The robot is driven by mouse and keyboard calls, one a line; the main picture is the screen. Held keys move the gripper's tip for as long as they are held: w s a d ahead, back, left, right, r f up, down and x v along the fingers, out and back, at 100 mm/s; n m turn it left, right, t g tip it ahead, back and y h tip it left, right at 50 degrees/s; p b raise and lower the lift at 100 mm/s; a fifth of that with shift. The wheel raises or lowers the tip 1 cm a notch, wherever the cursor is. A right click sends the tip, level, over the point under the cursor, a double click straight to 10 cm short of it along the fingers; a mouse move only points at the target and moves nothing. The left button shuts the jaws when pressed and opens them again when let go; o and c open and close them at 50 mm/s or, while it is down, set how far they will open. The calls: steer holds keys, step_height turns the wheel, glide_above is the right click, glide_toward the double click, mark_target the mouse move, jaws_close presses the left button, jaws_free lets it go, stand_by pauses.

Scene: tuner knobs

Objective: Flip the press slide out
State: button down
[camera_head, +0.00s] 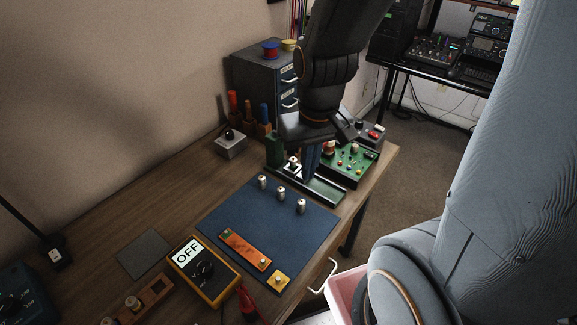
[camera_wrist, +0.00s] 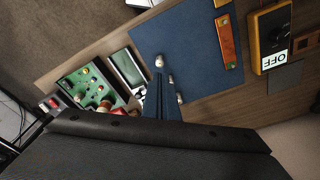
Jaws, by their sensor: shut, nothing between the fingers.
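A low dark-green and grey fixture with a pale flat strip, which looks like the press (camera_head: 325,190), lies between the blue mat and the green circuit board. Its light strip also shows in the wrist view (camera_wrist: 128,68). A green upright block (camera_head: 273,149) and a small black-and-white part (camera_head: 293,165) stand at its left end; I cannot tell which piece is the slide. My gripper (camera_head: 308,176) points down over this fixture, its bluish fingers shut and empty. In the wrist view my fingers (camera_wrist: 158,84) hide part of the area beside the mat; contact cannot be told.
Several metal knobs (camera_head: 281,192) stand on the blue mat (camera_head: 225,210) close to my gripper. The circuit board (camera_head: 350,160) is at the right. A yellow meter (camera_head: 203,270) reading OFF and an orange bar (camera_head: 245,249) are nearer. The mat's middle is clear.

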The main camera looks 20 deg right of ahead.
steer(key=a+f+g+h+b, duration=0.1)
steer(key=f+h, duration=0.1)
steer(key=f, duration=0.1)
steer(key=w+a+f+n+g+h+b, duration=0.1)
steer(key=f+g+h+b, duration=0.1)
steer(key=f+h, duration=0.1)
steer(key=w+a+f+g+h+b, duration=0.1)
steer(key=f+h+b, duration=0.1)
steer(key=f, duration=0.1)
steer(key=shift+a+f+h, duration=0.15)
steer(key=shift+f+h, duration=0.05)
steer(key=shift+h, duration=0.2)
steer(key=w+h, duration=0.1)
steer(key=w+a+f+t+h+b, duration=0.1)
steer(key=w+h, duration=0.1)
steer(key=w+a+h, duration=0.1)
steer(key=shift+w+a+f+n+t+b, duration=0.15)
steer(key=shift+w+a+n+t+b, duration=0.1)
steer(key=shift+n+t+b, duration=0.15)
steer(key=w+a+t+h, duration=0.1)
steer(key=a, duration=0.1)
steer(key=w+a+t+h+b, duration=0.1)
steer(key=w+a+t, duration=0.1)
steer(key=w+a+t+h, duration=0.2)
steer(key=shift+a+f+b, duration=0.25)
steer(key=shift+a+b, duration=0.1)
steer(key=shift+a, duration=0.05)
steer(key=shift+w+a+r+t, duration=0.1)
steer(key=shift+w+a+t, duration=0.1)
steer(key=shift+a+t, duration=0.15)
